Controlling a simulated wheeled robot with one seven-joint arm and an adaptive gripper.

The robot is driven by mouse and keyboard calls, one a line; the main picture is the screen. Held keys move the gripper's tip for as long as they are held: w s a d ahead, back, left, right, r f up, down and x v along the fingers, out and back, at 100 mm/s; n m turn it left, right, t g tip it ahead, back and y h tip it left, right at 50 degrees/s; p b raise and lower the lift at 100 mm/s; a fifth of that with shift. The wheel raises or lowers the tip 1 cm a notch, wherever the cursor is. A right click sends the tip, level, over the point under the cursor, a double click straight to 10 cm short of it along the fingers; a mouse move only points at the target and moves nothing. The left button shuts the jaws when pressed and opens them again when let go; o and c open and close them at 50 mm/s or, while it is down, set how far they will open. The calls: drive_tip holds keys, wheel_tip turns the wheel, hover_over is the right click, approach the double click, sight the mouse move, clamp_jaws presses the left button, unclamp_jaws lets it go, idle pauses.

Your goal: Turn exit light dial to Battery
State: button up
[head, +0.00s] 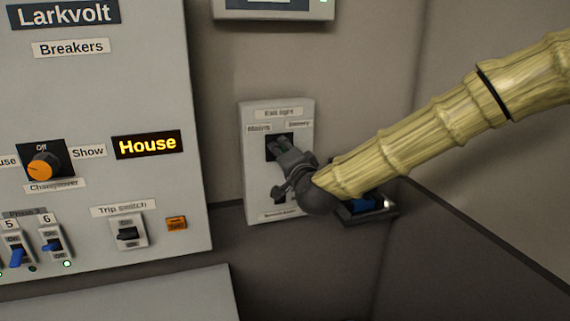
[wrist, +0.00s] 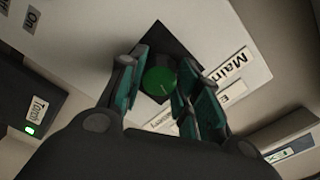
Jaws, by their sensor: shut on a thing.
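The exit light panel (head: 255,185) is a pale plate on the back wall, with Mains (head: 259,128) at upper left and Battery (head: 299,125) at upper right. Its green dial (wrist: 158,78) sits on a black square in the wrist view, between my fingers. My gripper (head: 284,147) is shut on the dial, and my fingers and wrist hide it in the head view. In the wrist view the Mains label (wrist: 229,72) is to the right of the dial, and part of the Battery label shows below it. I cannot tell which label the dial points to.
The Larkvolt breaker panel (head: 95,110) stands to the left, with an orange changeover knob (head: 40,168) and a trip switch (head: 128,234). The wall corner is further right.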

drive_tip(key=m+b, duration=0.4)
drive_tip(key=m, duration=0.1)
drive_tip(key=shift+r+m, duration=0.1)
drive_tip(key=shift+m, duration=0.2)
idle(0.4)
drive_tip(key=o, duration=1)
drive_tip(key=shift+d, duration=0.1)
drive_tip(key=shift+o, duration=0.2)
drive_tip(key=v, duration=1.2)
